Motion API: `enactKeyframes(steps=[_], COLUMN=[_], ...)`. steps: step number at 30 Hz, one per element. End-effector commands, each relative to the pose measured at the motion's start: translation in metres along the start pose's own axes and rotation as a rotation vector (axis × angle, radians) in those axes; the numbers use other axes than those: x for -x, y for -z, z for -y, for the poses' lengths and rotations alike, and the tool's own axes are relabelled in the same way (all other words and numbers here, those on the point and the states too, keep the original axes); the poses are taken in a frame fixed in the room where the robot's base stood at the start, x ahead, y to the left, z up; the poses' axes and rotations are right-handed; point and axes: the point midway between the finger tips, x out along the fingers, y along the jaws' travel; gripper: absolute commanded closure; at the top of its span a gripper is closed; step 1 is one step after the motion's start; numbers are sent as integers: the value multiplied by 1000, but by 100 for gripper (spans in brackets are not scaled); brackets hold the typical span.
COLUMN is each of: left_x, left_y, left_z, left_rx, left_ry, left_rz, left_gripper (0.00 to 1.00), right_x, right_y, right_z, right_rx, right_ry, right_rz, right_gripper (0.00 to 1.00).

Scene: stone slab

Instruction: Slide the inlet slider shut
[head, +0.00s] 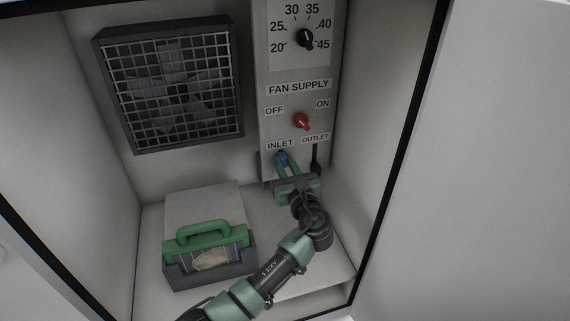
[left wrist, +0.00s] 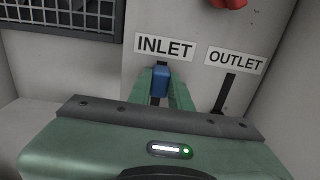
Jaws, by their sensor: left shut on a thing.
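The inlet slider has a blue knob (head: 283,159) below the INLET label on the grey control panel (head: 296,72). In the left wrist view the blue knob (left wrist: 160,81) stands between the green fingers, with a dark slot showing just above it. My left gripper (head: 284,163) is shut on the knob. It also shows in the left wrist view (left wrist: 163,88). The lower part of the inlet slot is hidden behind my gripper. My right gripper is not in view.
To the right, the outlet slot (left wrist: 227,92) has a dark knob (head: 315,167) low down, close beside my gripper. A red fan switch (head: 301,121) and a dial (head: 305,38) sit above. A caged fan (head: 170,85) and a green-handled box (head: 210,258) stand left.

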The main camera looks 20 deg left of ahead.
Motion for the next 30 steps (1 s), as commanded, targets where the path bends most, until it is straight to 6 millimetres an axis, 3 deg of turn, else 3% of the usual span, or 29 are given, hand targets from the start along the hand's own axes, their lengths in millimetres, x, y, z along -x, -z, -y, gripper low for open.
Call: enactKeyframes(steps=[30], left_x=[1], left_y=[0], left_z=[0], left_rx=[0], left_ry=[0], left_rz=[-1], left_gripper=[100], right_x=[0], right_y=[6], right_z=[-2], right_rx=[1], right_ry=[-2], right_rz=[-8], right_gripper=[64])
